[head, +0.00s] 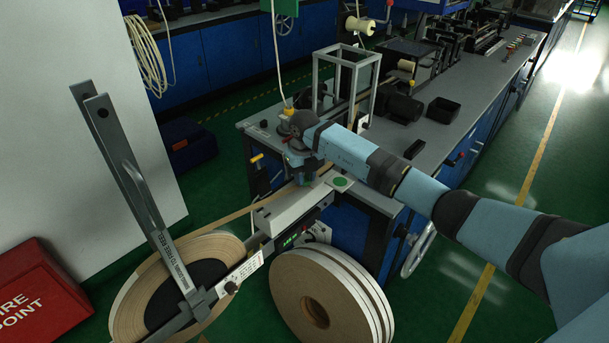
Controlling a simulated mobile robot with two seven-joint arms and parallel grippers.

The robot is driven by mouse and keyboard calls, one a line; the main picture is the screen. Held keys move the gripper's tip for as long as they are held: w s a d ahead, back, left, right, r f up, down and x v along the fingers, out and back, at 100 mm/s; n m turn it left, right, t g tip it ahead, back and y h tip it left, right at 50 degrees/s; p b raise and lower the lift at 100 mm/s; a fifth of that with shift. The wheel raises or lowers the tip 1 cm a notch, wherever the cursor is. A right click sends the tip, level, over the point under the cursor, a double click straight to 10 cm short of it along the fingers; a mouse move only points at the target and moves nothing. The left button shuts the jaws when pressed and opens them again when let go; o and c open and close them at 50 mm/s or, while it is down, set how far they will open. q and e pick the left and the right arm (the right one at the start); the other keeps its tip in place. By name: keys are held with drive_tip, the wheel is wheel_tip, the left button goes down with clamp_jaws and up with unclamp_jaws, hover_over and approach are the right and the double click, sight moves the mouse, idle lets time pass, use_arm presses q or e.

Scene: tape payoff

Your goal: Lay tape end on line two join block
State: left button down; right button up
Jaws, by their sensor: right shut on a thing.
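My right gripper (303,175) points down over the near end of the bench and is shut on the tape end. The brown tape (262,206) runs up from the large reel (205,245) at the lower left to this gripper. A pale block (292,210) lies just below and in front of the gripper, beside a plate with a green disc (341,182). I cannot tell which of these is the line two join block, or whether the tape touches it. The fingertips are partly hidden. My left gripper is not in view.
Spare tape rolls (325,300) stand on edge below the bench end. A grey upright arm (140,195) rises over the reel. An open metal frame (345,85) and a black bin (445,111) are on the bench. A red fire point box (40,295) is at the lower left.

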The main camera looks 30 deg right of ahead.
drive_tip(key=o, duration=1)
wheel_tip(320, 180, up, 14)
drive_tip(key=shift+b, duration=0.3)
drive_tip(key=shift+f, duration=0.15)
